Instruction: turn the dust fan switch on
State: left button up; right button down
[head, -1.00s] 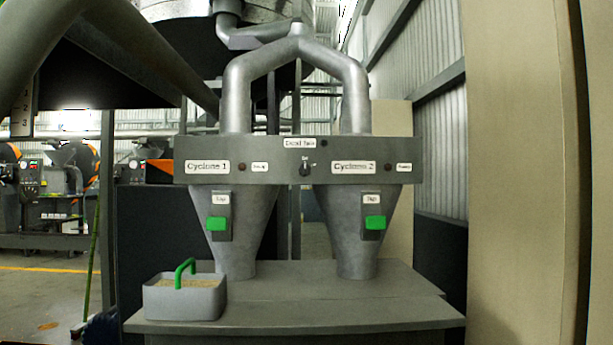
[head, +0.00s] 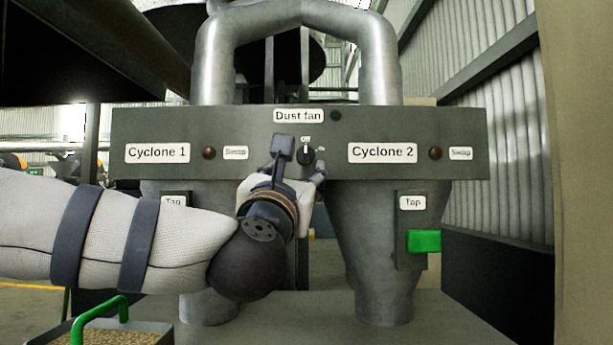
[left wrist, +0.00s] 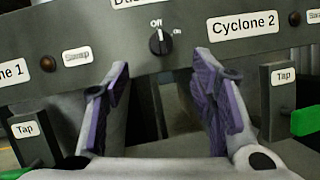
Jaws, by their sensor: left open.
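The dust fan switch (head: 306,155) is a small black rotary knob under the "Dust fan" label on the grey panel (head: 230,122). Its white mark points up at "Off". In the left wrist view the knob (left wrist: 160,41) shows just beyond and between the fingertips, with its mark at "Off" and "on" to its right. My left gripper (head: 298,172) is in front of the panel, just below the knob. In the left wrist view my left gripper (left wrist: 165,80) is open and empty, with its fingers spread wide. My right gripper is not in view.
"Cyclone 1" and "Cyclone 2" metal cones stand under the panel. A green tap handle (head: 424,241) sits on the right cone. A grain bin (head: 150,328) with a green handle (head: 100,318) is at the lower left. Brown swap buttons (head: 435,153) flank the knob.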

aim_at(305, 156)
pick_arm(q)
jog(key=p+x, duration=0.1)
jog(key=x, duration=0.9)
jog(key=shift+w+r+p, duration=0.1)
jog(key=shift+w+p, duration=0.05)
jog(key=shift+p, duration=0.15)
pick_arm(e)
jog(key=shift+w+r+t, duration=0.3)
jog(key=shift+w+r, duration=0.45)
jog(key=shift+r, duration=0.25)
pick_arm(q)
jog(key=shift+c, duration=0.2)
jog(key=c, duration=1.1)
